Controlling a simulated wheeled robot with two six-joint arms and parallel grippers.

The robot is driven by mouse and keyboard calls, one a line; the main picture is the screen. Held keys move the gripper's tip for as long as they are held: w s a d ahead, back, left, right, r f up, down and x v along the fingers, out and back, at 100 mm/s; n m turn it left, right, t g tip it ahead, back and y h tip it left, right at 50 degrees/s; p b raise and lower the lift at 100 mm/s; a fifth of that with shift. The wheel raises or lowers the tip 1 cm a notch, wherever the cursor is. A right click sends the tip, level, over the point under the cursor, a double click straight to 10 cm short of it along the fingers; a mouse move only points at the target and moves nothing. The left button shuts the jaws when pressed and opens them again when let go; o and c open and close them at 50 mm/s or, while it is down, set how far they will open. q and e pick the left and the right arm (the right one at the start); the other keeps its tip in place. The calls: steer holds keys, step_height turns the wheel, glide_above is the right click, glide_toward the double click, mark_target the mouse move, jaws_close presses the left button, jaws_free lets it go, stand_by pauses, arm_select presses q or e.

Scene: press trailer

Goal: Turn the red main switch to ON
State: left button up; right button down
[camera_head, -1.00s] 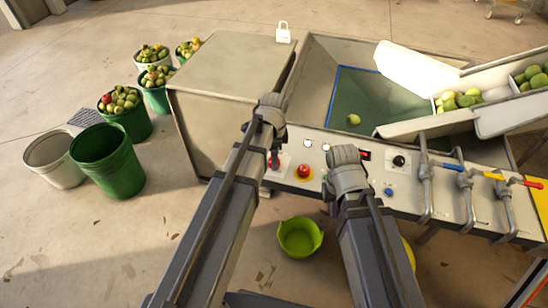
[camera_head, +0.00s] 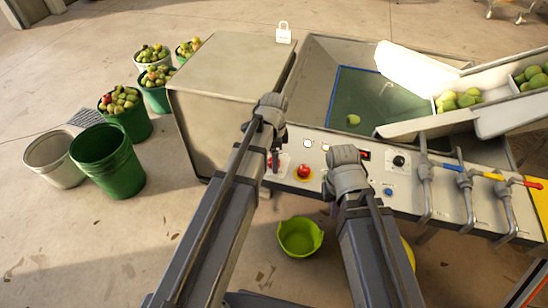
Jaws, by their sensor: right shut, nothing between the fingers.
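The red main switch (camera_head: 268,163) sits at the left end of the pale control panel (camera_head: 290,184), on a light plate. It is mostly covered by my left gripper (camera_head: 275,160), so its setting cannot be read. The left gripper's dark fingers point down right at the switch; I cannot tell whether they touch it or how far apart they are. My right gripper (camera_head: 333,206) is shut and empty, low at the panel's front edge, largely hidden by its own wrist.
A red push button (camera_head: 303,171) on a yellow surround is just right of the switch. A black knob (camera_head: 399,161) and several pipes with coloured valve handles (camera_head: 495,176) lie further right. A green tub (camera_head: 300,237) stands on the floor below. A grey cabinet (camera_head: 222,75) stands behind left.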

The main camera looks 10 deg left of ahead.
arm_select(q)
step_height(320, 180, up, 8)
steer(key=p, duration=0.7)
steer(key=shift+f, duration=0.15)
steer(key=shift+s+d, duration=0.15)
steer(key=shift+s, duration=0.05)
steer(key=s+d+n+y, duration=0.1)
steer(key=s+d+n, duration=0.8)
steer(key=s, duration=0.5)
steer(key=shift+s+d+n, duration=0.15)
steer(key=shift+s+n, duration=0.05)
steer(key=shift+n, duration=0.4)
